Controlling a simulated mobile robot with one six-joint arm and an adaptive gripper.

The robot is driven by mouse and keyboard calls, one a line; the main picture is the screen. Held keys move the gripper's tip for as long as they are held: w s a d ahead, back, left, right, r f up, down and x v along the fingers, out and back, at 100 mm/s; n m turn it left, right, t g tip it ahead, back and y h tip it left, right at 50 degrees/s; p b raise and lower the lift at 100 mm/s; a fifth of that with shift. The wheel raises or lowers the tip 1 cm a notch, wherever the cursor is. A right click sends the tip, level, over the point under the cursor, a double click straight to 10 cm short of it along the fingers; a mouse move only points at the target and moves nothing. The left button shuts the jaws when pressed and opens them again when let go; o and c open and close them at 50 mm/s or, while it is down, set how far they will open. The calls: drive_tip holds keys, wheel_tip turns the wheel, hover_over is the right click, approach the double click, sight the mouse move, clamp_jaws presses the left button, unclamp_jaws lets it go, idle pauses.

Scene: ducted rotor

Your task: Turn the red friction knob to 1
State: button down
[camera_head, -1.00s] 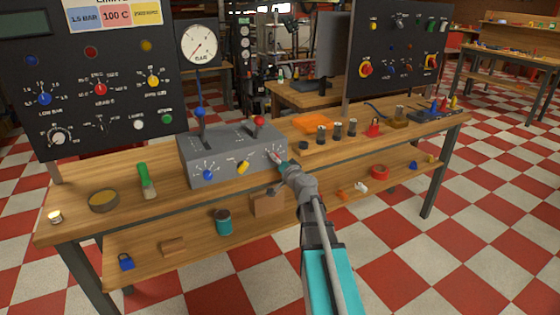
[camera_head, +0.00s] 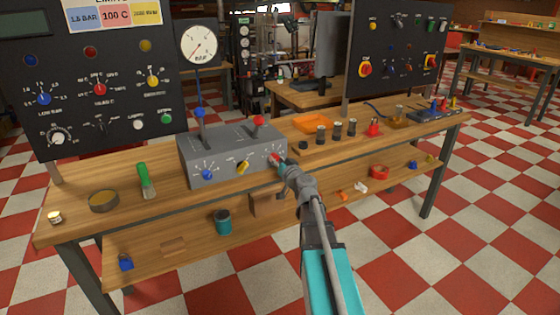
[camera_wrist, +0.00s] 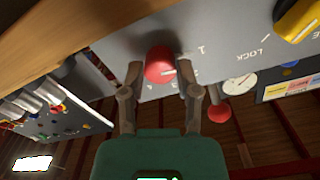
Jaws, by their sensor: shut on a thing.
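The red friction knob (camera_wrist: 159,64) sits on the front face of the grey control box (camera_head: 225,150). In the wrist view my gripper (camera_wrist: 160,72) has one finger on each side of the knob and is shut on it. A white mark on the knob points to the right in that view. A printed "1" is to the upper right of the knob, and another marking beside the right finger is partly hidden. In the head view my gripper (camera_head: 281,163) is at the right end of the box front and largely covers the knob.
A yellow knob (camera_head: 243,167) and a blue knob (camera_head: 208,174) are left of my gripper on the same face. Small black cylinders (camera_head: 337,130) stand to the right.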

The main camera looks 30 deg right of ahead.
drive_tip(key=shift+s, duration=0.1)
drive_tip(key=shift+c, duration=1.7)
unclamp_jaws()
drive_tip(key=s, duration=1.2)
drive_tip(key=shift+d, duration=0.2)
